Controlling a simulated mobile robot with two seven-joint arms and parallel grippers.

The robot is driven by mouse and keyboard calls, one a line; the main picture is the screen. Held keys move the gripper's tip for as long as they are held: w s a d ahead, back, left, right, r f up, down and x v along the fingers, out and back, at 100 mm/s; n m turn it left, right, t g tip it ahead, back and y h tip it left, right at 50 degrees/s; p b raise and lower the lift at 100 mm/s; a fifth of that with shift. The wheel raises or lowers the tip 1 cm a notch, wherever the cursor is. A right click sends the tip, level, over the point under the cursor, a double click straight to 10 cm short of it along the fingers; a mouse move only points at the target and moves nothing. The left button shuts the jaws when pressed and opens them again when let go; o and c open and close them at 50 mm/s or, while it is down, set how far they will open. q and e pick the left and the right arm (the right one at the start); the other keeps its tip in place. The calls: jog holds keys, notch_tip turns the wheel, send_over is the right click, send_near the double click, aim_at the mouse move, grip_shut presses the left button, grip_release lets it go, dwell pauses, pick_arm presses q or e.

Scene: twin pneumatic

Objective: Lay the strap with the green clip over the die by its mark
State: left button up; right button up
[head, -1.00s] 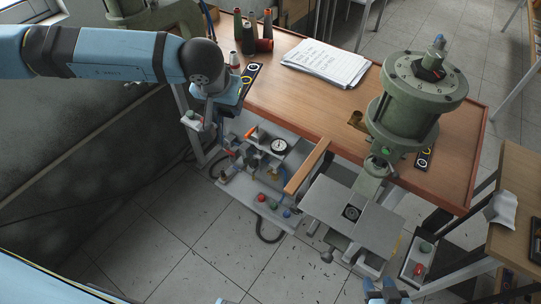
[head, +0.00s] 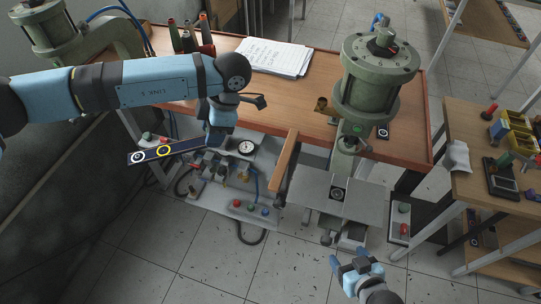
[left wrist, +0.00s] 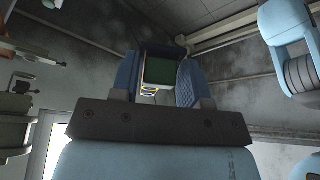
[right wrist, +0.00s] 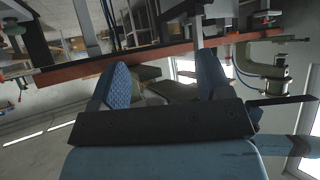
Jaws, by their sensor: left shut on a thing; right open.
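My left gripper (head: 214,138) is shut on a dark strap (head: 180,149) with a white ring and a yellow ring, held level in the air off the bench's front left edge. In the left wrist view a green block (left wrist: 159,70), seemingly the clip, sits between the fingers. My right gripper (head: 348,259) is open and empty, low in front of the plate.
A wooden bar (head: 286,165) stands left of the plate. Papers (head: 270,55) and thread cones (head: 188,38) are at the bench's back left. A control box (head: 401,220) and a side table (head: 460,130) are at the right.

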pick_arm(q)
jog(key=s+d+f+n+g+h, duration=0.1)
jog(key=d+f+n+g+h, duration=0.15)
jog(key=n, duration=0.45)
jog(key=d+f+n+g+h, duration=0.1)
jog(key=d+n+h, duration=0.1)
jog(key=d+n, duration=0.35)
jog(key=n+t+h, duration=0.4)
jog(key=n, duration=1.2)
send_over(275, 177)
jog(key=a, duration=0.1)
notch_tip(275, 177, down, 3)
jog(key=shift+w+a+r+g, duration=0.1)
jog(key=shift+w+r+g, duration=0.1)
jog(key=shift+g, duration=0.05)
jog(key=shift+p, duration=0.35)
jog(key=shift+h, duration=0.25)
jog(key=shift+a+f+b, duration=0.15)
jog(key=shift+f+b, duration=0.75)
jog(key=shift+f, duration=1.3)
jog(key=shift+p, duration=0.5)
